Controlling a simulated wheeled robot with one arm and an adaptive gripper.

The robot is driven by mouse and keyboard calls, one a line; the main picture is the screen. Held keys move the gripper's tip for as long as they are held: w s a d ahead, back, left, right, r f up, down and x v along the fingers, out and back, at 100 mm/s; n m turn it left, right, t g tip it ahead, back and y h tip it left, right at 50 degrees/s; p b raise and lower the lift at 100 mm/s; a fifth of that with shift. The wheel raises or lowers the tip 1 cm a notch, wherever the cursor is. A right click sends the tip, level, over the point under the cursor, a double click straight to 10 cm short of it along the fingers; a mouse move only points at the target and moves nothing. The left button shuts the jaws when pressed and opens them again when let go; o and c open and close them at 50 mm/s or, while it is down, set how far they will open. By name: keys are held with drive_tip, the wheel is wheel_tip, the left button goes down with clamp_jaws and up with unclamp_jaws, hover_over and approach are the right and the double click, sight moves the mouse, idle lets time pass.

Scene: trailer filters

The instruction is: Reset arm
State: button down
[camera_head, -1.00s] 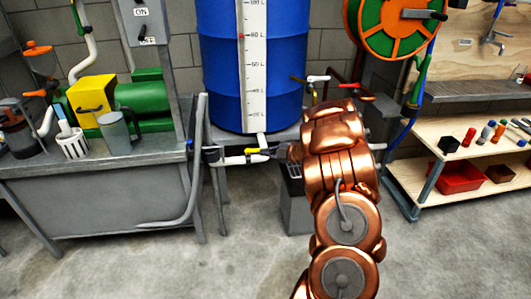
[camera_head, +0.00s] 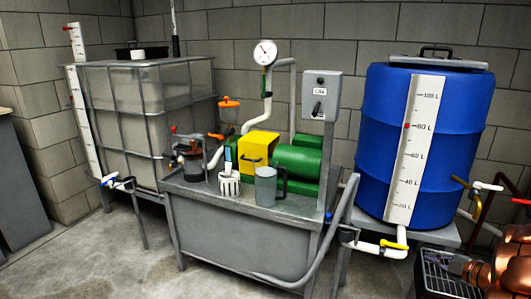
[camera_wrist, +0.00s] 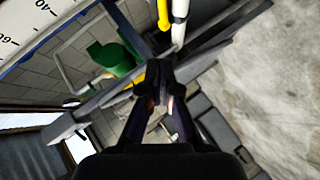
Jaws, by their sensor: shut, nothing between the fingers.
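My gripper (camera_wrist: 161,80) shows in the wrist view with its two dark fingers together and nothing between them. Behind the fingertips are a grey metal frame, a white pipe (camera_wrist: 180,22) and a yellow handle (camera_wrist: 163,14). In the head view, my copper arm shows only at the bottom right corner, in front of the blue barrel's stand, and the fingers are hard to make out there.
A metal bench (camera_head: 235,228) holds a green and yellow pump (camera_head: 298,162), a grey mug (camera_head: 266,185) and a white slotted cup (camera_head: 229,184). A blue barrel (camera_head: 380,145) stands right, a caged tank (camera_head: 125,115) left. Bare floor (camera_head: 85,265) lies in front.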

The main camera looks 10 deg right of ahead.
drive_tip(key=w+d+r+m+g+h+p, duration=0.1)
drive_tip(key=r+m+h+p, duration=0.15)
drive_tip(key=r, duration=0.55)
drive_tip(key=w+r+m+g+h+p, duration=0.1)
drive_tip(key=w+r+m+h+p, duration=0.2)
drive_tip(key=r, duration=0.4)
drive_tip(key=d+r+m+h+p, duration=0.1)
drive_tip(key=r+h+p, duration=0.2)
drive_tip(key=r+p, duration=0.35)
drive_tip(key=s+a+r+m+g+h+p, duration=0.2)
drive_tip(key=s+a+r+m+g+p, duration=0.15)
drive_tip(key=r, duration=0.55)
drive_tip(key=s+a+r+m+g+y+p, duration=0.1)
drive_tip(key=s+a+p, duration=0.4)
drive_tip(key=s+a, duration=0.5)
drive_tip(key=s+a+r+m+g+y+p, duration=0.2)
drive_tip(key=s+a+r+g+y+p, duration=0.2)
drive_tip(key=s+a, duration=0.7)
drive_tip(key=s+a+r+m+g+y+p, duration=0.2)
drive_tip(key=s+a+p, duration=0.4)
drive_tip(key=s+a, duration=0.5)
drive_tip(key=a+r+g+y, duration=0.1)
drive_tip(key=a+r+g, duration=0.1)
drive_tip(key=a, duration=0.6)
drive_tip(key=shift+r, duration=0.25)
drive_tip(key=shift+a, duration=0.1)
